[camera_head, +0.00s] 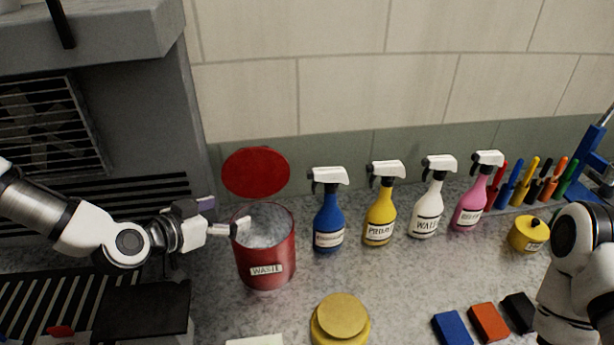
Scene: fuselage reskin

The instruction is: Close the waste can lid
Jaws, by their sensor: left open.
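The red waste can (266,262) stands on the speckled counter with a label reading WASTE on its front. Its round red lid (256,173) stands raised and open at the back of the can, tilted up. Greyish contents show inside the open top. My left gripper (226,217) comes in from the left, with its fingers spread apart and empty. One fingertip overlaps the can's left rim in the picture; I cannot tell whether it touches. The other finger is above and left of the rim, below the lid. My right arm is at the right edge; its gripper is out of view.
A blue spray bottle (328,218) stands close to the can's right, then yellow (380,212), white (428,205) and pink (473,200) ones. A yellow round tin (341,320) is in front. Coloured blocks (489,322) lie at front right. A grey machine (90,100) stands at left.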

